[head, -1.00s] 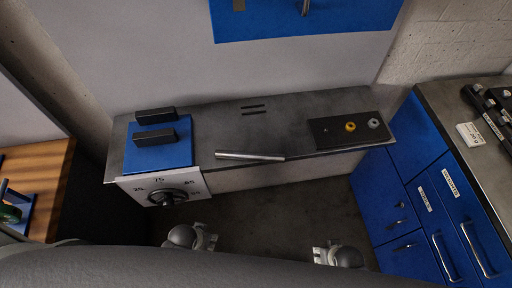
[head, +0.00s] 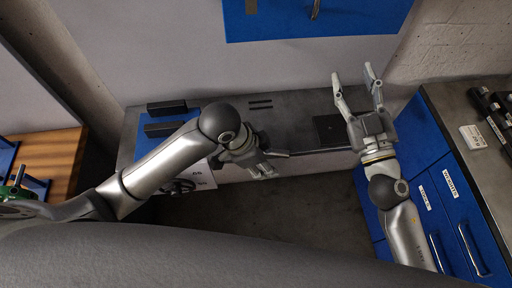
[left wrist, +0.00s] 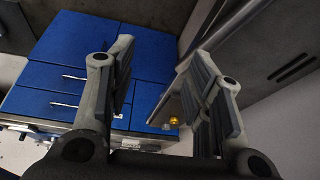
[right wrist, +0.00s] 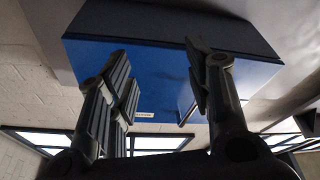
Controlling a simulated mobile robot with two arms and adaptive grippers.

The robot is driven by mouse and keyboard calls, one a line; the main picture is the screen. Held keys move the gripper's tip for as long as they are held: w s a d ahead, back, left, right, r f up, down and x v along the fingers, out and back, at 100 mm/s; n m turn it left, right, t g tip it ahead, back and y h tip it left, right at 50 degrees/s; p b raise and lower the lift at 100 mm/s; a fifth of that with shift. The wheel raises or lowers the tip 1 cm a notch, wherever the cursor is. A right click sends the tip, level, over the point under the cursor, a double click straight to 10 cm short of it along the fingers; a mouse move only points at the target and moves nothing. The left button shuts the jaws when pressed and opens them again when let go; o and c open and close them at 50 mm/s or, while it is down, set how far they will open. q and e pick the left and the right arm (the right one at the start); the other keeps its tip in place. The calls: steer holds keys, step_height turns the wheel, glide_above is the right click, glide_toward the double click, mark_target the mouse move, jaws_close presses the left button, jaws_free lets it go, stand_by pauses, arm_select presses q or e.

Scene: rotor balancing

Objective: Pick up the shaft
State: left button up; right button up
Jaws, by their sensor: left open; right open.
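The shaft (head: 281,154) is a grey metal rod on the bench. In the head view only what looks like its right end shows; my left arm and gripper hide the rest. My left gripper (head: 266,172) is open at the bench's front edge, over or just in front of the shaft; I cannot tell whether it touches. My right gripper (head: 353,76) is open and empty, raised over the bench's right end. Its spread fingers also fill the right wrist view (right wrist: 155,55).
Two black blocks (head: 167,106) stand at the bench's left end. A dial panel (head: 203,178) hangs in front, partly hidden by my left arm. A dark plate (head: 328,130) lies by my right gripper; a yellow knob (left wrist: 173,121) shows in the left wrist view. Blue drawers (head: 440,195) stand right.

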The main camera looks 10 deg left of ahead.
steer(key=s+a+f+n+g+y, duration=0.1)
steer(key=s+a+n+g+y, duration=0.1)
steer(key=a+n+g+y, duration=0.3)
steer(key=n+g, duration=0.7)
steer(key=g, duration=0.2)
glide_above(279, 151)
steer(key=s+d, duration=0.2)
steer(key=d, duration=0.2)
step_height(279, 151, down, 13)
arm_select(q)
steer(key=w+a+r+m+g+y, duration=0.1)
steer(key=w+a+r+m+y, duration=0.2)
steer(key=w+a, duration=0.4)
steer(key=a+y, duration=0.1)
steer(key=a, duration=0.1)
steer(key=shift+w+a+m+g, duration=0.2)
steer(key=shift+a+m+g, duration=0.1)
steer(key=shift+a+g, duration=0.1)
arm_select(e)
steer(key=s+d+f+g+h, duration=0.1)
steer(key=d+f+g+h, duration=0.1)
steer(key=f, duration=0.4)
steer(key=shift+d+f+h, duration=0.2)
steer(key=shift+d+h, duration=0.6)
steer(key=shift+d, duration=0.3)
steer(key=shift+a, duration=0.1)
